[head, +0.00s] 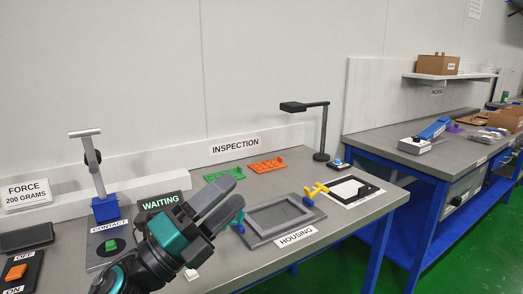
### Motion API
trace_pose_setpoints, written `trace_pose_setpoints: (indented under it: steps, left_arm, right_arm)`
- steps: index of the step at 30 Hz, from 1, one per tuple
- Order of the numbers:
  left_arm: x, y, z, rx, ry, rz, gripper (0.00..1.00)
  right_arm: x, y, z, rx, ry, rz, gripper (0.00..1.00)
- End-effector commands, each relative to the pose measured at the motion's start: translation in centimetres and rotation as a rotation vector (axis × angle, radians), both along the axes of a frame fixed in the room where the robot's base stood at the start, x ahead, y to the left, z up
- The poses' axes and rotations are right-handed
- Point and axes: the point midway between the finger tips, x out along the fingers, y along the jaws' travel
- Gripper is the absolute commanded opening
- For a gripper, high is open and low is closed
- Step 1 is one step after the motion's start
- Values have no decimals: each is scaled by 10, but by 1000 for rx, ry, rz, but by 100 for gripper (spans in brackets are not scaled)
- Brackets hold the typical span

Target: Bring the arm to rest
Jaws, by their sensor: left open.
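My left gripper (232,193) is black and teal with grey fingers. Its arm comes in from the bottom left of the head view. The fingers are open, with a gap between them and nothing visible in it. The gripper is above the grey bench, in front of the WAITING display and left of the grey housing frame (278,217). The fingers partly cover the area around the housing plate's left side. I cannot tell how high above the bench it is. My right gripper is not in view.
A blue-based stand (105,208) and the WAITING display (160,201) are close to my left arm. Green (225,174) and orange (267,165) trays lie behind. A black lamp (322,130), yellow piece (316,189) and white sheet (350,190) are at right. Another bench (400,158) stands farther right.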

Motion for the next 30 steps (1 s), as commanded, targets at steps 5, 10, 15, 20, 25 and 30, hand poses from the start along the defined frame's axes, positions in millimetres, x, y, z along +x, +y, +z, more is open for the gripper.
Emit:
trace_pose_setpoints:
  steps: [5, 10, 15, 20, 25, 30]
  left_arm:
    - [14, 59, -34, -374, 372, 235, 51]
    - [4, 112, -106, -666, 768, 473, 51]
    - [-45, 147, -193, -886, 1192, 719, 51]
    - [-103, 156, -250, -994, 1506, 897, 51]
    - [-157, 156, -283, -1043, 1742, 1030, 51]
    - [-207, 152, -301, -1060, 1939, 1140, 51]
  right_arm:
    - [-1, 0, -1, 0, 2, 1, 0]
    - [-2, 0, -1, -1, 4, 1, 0]
    - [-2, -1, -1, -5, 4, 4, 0]
    - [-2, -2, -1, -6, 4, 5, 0]
    - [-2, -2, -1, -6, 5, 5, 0]
    - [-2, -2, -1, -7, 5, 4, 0]
